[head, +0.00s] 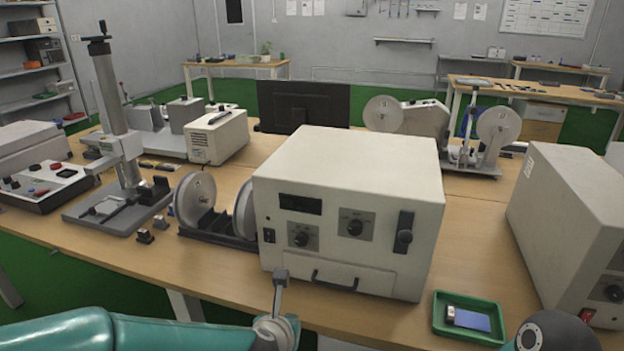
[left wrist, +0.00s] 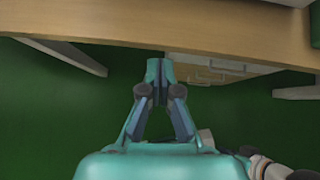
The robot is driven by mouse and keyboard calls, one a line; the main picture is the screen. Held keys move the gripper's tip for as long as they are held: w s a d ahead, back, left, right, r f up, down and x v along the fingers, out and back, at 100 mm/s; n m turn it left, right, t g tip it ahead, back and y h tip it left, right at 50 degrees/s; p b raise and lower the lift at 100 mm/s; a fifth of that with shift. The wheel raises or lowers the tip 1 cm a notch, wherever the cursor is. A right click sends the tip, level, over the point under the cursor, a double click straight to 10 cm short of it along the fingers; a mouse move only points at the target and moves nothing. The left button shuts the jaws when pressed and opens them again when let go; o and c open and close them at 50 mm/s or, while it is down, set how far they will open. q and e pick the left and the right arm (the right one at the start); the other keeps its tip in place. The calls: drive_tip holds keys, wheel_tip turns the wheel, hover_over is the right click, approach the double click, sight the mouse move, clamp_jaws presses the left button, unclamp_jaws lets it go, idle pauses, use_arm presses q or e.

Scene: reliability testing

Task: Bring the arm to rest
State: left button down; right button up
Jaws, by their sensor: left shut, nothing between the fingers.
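My left arm (head: 170,333) is teal and enters the head view at the lower left, low in front of the table. My left gripper (left wrist: 159,78) shows in the left wrist view with its fingertips together and nothing between them. It points toward the table's front edge, over the green floor; I cannot tell the exact gap. In the head view I cannot make out its fingers. A dark rounded part (head: 556,333) at the lower right looks like part of my right arm. My right gripper is not in view.
The wooden table (head: 130,250) carries a large white test box (head: 345,180) near its front edge. A green tray (head: 440,318) with a small device (head: 470,318) sits front right. Another white box (head: 575,215) stands at right, a column stand (head: 118,120) at left. Green floor (left wrist: 60,120) lies below.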

use_arm(q)
drive_tip(key=s+a+f+m+g+y+p, duration=0.1)
drive_tip(key=s+a+f+m+g+p, duration=0.25)
drive_tip(key=s+a+f, duration=0.35)
drive_tip(key=s+a+f+m+g+p, duration=0.2)
drive_tip(key=s+a+f+m+p, duration=0.15)
drive_tip(key=a+f, duration=0.45)
drive_tip(key=s+d+f+m+g+h, duration=0.1)
drive_tip(key=s+d+m, duration=0.1)
drive_tip(key=m, duration=0.6)
drive_tip(key=s+d+f+m+g+h+p, duration=0.1)
drive_tip(key=s+d+f+m, duration=0.1)
drive_tip(key=s+m, duration=0.3)
drive_tip(key=s+d+f+m+g+h, duration=0.1)
drive_tip(key=s+d+f+m, duration=0.1)
drive_tip(key=m, duration=0.9)
drive_tip(key=shift+s+d+f, duration=0.2)
drive_tip(key=shift+s+d, duration=0.3)
drive_tip(key=shift+s, duration=0.55)
